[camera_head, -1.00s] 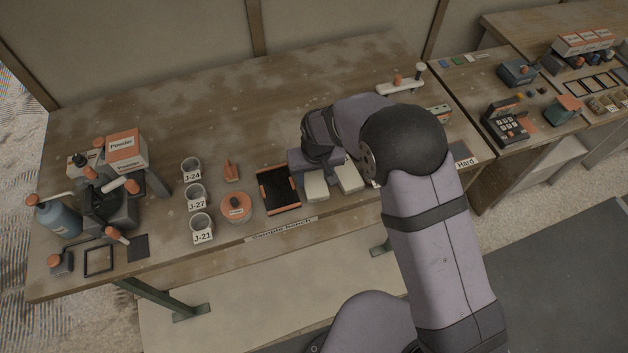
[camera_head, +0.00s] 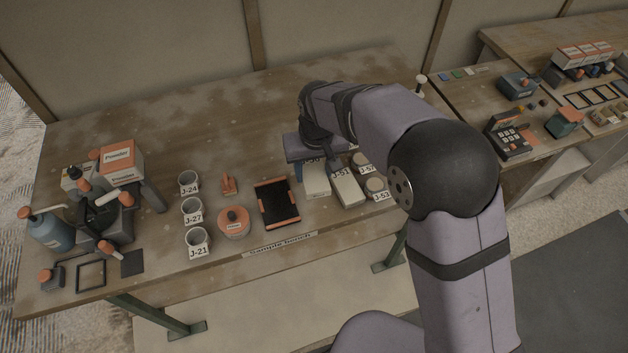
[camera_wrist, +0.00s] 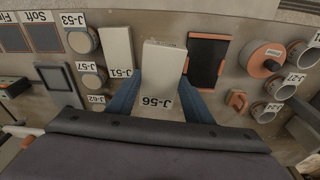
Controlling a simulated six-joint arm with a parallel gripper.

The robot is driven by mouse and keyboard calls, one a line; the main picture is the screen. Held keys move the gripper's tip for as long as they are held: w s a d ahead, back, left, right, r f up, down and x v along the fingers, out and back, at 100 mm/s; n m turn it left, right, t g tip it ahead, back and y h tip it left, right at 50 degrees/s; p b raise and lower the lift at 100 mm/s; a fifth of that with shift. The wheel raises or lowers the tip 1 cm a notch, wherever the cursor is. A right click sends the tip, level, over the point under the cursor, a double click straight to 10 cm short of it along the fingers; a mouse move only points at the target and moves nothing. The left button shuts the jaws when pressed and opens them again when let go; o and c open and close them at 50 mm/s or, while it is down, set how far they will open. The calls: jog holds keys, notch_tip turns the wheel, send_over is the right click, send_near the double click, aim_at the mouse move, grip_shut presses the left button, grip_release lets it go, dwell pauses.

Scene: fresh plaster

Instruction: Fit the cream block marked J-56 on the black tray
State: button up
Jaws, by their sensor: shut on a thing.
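The cream block J-56 (camera_wrist: 164,68) is between the fingers of my gripper (camera_wrist: 161,103) in the wrist view, with its label toward the wrist. My gripper is shut on it. In the head view the block (camera_head: 316,180) shows below my gripper (camera_head: 313,158), partly covered by it, and appears raised off the bench. The black tray (camera_head: 277,204) with orange ends lies flat to the left of the block, with nothing on it. In the wrist view the tray (camera_wrist: 206,62) is just right of the block, apart from it.
A similar cream block J-51 (camera_head: 347,188) stands close on the right of J-56. Round pots J-57 (camera_head: 362,161) and J-53 (camera_head: 377,186) are beyond it. An orange-lidded jar (camera_head: 233,221) and cups (camera_head: 193,210) stand left of the tray.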

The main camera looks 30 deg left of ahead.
jog(key=shift+r, duration=0.5)
jog(key=shift+s+a+r+p, duration=0.2)
jog(key=shift+r+p, duration=0.15)
jog(key=shift+r, duration=0.05)
jog(key=s+a+f+n+p, duration=0.1)
jog(key=s+a+p, duration=0.4)
jog(key=a+p, duration=0.2)
jog(key=shift+s+a+f+p, duration=0.2)
jog(key=shift+s+a+p, duration=0.1)
jog(key=shift+p, duration=0.2)
jog(key=shift+f, duration=0.2)
jog(key=shift+f+b, duration=1.35)
jog(key=shift+f, duration=0.45)
jog(key=shift+f+b, duration=0.3)
jog(key=shift+f, duration=0.15)
jog(key=shift+f, duration=0.35)
